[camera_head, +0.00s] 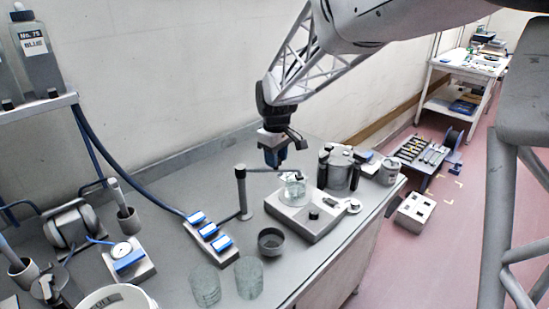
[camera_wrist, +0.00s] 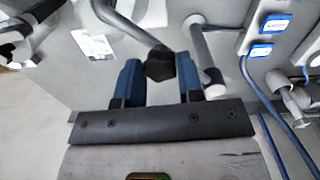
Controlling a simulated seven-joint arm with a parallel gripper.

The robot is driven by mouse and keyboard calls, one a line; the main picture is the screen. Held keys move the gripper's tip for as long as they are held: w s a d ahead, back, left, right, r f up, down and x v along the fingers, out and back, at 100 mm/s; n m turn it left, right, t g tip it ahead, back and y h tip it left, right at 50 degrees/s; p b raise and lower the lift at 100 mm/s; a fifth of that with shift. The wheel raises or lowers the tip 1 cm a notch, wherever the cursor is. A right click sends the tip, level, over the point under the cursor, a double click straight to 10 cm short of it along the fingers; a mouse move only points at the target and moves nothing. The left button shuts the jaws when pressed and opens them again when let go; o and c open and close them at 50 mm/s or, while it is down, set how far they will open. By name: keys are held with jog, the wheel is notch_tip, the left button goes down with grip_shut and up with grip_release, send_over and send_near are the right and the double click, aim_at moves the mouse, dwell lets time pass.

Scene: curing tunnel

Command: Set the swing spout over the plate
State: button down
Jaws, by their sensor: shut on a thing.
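My gripper (camera_head: 274,158) is above the bench by the spout, pointing down. In the wrist view my blue fingers (camera_wrist: 160,80) are on either side of a dark faceted knob (camera_wrist: 160,64), shut on it. A grey tube (camera_wrist: 128,27) runs up-left from this knob. The exact spout tip position over the plate is hard to tell.
A dark cup (camera_head: 270,242) and two glass beakers (camera_head: 249,278) stand at the front of the bench. A blue-switched box (camera_head: 211,237) lies left of the post. A metal pot (camera_head: 340,172) stands behind the plate unit.

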jog(key=shift+w+a+n, duration=0.2)
jog(key=shift+w+n, duration=1.1)
jog(key=shift+n, duration=0.1)
jog(key=shift+r, duration=0.1)
jog(key=c, duration=0.8)
grip_release()
jog(key=shift+o, duration=0.2)
notch_tip(320, 180, up, 8)
